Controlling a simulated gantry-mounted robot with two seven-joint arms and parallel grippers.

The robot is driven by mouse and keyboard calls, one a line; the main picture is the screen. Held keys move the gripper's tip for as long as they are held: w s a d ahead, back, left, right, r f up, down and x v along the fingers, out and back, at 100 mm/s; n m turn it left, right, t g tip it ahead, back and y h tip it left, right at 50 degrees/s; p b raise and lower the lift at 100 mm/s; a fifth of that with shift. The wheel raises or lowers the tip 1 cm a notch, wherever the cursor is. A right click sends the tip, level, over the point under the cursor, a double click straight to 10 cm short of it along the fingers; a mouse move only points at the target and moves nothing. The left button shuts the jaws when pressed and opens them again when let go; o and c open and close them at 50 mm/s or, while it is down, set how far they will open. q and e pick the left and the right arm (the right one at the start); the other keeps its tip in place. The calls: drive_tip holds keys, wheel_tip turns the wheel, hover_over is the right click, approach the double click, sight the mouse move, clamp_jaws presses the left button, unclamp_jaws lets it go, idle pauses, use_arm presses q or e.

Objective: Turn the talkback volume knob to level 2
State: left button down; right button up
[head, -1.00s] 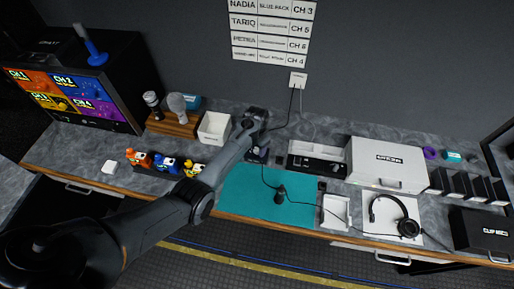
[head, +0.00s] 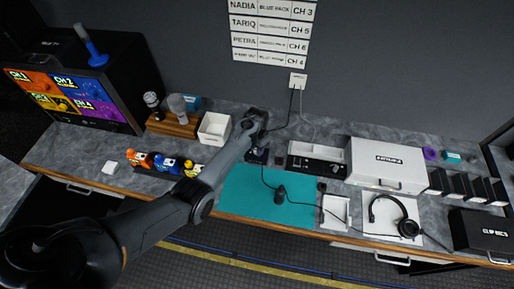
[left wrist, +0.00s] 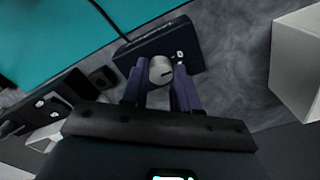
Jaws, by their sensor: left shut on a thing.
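The talkback box is a small dark unit on the counter, partly hidden behind my left wrist in the head view (head: 257,157). In the left wrist view the dark box (left wrist: 150,43) shows more clearly, with a round silver-grey volume knob (left wrist: 160,69) on it. A short dark mark shows on the knob's face. My left gripper (left wrist: 160,84) is shut on the knob, one purple-grey finger on each side. It also shows in the head view (head: 257,145), pointing down at the box. Small white markings sit beside the knob, too small to read. My right gripper is out of view.
A white open bin (head: 214,127) stands close left of my left gripper. A black cable crosses the mat. A white case (head: 388,163) and a headset (head: 405,226) are to the right.

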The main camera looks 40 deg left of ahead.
use_arm(q)
drive_tip(key=m+p, duration=0.1)
drive_tip(key=m, duration=0.1)
drive_tip(key=shift+r+m+p, duration=0.15)
drive_tip(key=shift+m+p, duration=0.15)
drive_tip(key=m+p, duration=0.1)
drive_tip(key=m, duration=0.1)
drive_tip(key=shift+m, duration=0.4)
drive_tip(key=m, duration=0.3)
drive_tip(key=shift+m, duration=1.5)
drive_tip(key=c, duration=0.8)
unclamp_jaws()
drive_tip(key=shift+c, duration=0.2)
